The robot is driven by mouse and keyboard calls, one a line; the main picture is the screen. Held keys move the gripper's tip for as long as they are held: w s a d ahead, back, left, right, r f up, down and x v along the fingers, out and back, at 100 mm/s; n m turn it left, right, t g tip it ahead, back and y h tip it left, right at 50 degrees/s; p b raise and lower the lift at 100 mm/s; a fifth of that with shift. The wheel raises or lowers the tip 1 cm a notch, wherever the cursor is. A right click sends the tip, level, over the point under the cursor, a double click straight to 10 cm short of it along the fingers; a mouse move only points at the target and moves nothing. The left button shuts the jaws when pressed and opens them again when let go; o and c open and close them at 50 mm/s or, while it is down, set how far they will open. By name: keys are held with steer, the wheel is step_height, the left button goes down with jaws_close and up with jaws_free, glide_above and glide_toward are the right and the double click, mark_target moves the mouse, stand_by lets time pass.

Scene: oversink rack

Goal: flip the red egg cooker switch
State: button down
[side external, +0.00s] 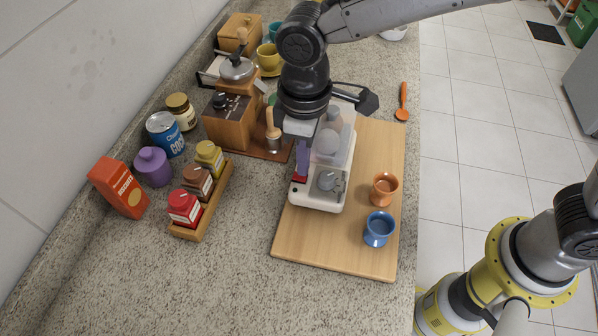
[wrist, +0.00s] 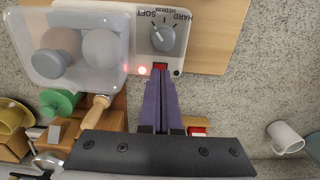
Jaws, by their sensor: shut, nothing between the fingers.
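The egg cooker (side external: 320,198) is white with a clear lid and stands on a wooden board; egg-shaped objects show under the lid. Its front has a grey dial (wrist: 163,38) marked SOFT, MEDIUM and HARD. The red switch (wrist: 160,66) is below the dial in the wrist view, partly hidden by my fingertips. A small reddish light (wrist: 142,70) glows beside it. My gripper (wrist: 162,76) has purple fingers, shut and empty, with tips at the switch. Contact is not clear. In the side view, my gripper (side external: 302,172) is at the cooker's left side.
Orange (side external: 384,188) and blue (side external: 379,229) egg cups stand on the wooden board (side external: 330,254). A spice rack (side external: 213,208) with jars stands left of the cooker. The counter in front of the rack is clear.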

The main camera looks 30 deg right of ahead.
mark_target(303, 178)
steer(key=shift+r, duration=2.5)
steer(key=shift+d, duration=0.1)
steer(key=shift+m+t+y, duration=0.4)
steer(key=shift+m+t, duration=0.2)
steer(key=shift+m, duration=0.3)
steer(key=d+r, duration=0.2)
steer(key=w+d+r, duration=0.1)
steer(key=d+r, duration=0.1)
steer(key=w+d+r, duration=0.1)
steer(key=d+r, duration=0.1)
steer(key=shift+w+d, duration=0.1)
steer(key=shift+d, duration=0.05)
steer(key=s+d+r+m+t, duration=0.25)
steer(key=s+d, duration=0.35)
steer(key=d, duration=0.4)
steer(key=s+d+r+m+t, duration=0.1)
steer(key=s+d+r+m, duration=0.2)
steer(key=s+d, duration=0.5)
steer(key=s+d+f+m, duration=0.1)
steer(key=s+d+f, duration=0.3)
steer(key=s+f, duration=0.1)
steer(key=shift+d+f+m+t+h, duration=0.35)
steer(key=shift+f+t+h, duration=0.1)
steer(key=shift+f, duration=0.45)
